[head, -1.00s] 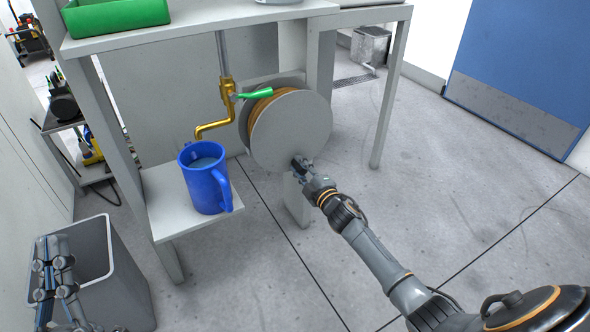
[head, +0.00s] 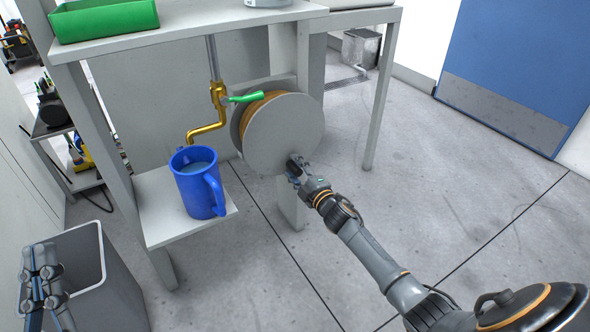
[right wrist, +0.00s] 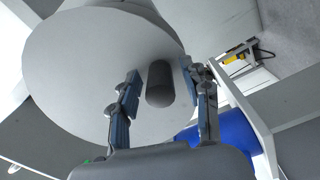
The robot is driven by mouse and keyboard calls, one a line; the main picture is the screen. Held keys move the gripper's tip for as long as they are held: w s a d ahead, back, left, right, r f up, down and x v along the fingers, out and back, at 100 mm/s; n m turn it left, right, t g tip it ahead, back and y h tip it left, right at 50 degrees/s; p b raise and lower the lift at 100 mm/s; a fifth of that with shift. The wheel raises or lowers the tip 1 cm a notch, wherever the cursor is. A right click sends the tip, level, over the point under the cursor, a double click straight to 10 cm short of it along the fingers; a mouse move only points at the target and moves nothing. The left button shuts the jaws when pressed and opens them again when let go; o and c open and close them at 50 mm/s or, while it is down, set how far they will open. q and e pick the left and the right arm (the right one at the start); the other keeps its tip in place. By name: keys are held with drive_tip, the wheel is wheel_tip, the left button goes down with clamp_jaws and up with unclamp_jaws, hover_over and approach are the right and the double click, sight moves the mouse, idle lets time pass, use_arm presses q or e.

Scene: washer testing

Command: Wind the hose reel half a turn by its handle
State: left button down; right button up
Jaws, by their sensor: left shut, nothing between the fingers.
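The hose reel (head: 284,135) is a pale grey disc with brown hose behind it, fixed beside the table frame. Its face fills much of the right wrist view (right wrist: 90,60). Its dark round handle (right wrist: 160,85) sticks out towards the wrist camera, at the lower part of the disc in the head view. My right gripper (head: 297,172) is at the handle. In the right wrist view its fingers (right wrist: 162,98) stand open on both sides of the handle, with gaps visible. My left gripper (head: 40,268) is shut and empty at the lower left, over the grey bin.
A blue mug (head: 199,184) of liquid stands on a low shelf (head: 160,226) under a brass tap (head: 216,100) with a green lever. A grey bin (head: 103,262) stands at lower left. A green tray (head: 104,19) is on the tabletop. The floor on the right is clear.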

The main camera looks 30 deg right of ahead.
drive_tip(key=s, duration=1.2)
drive_tip(key=shift+d, duration=0.2)
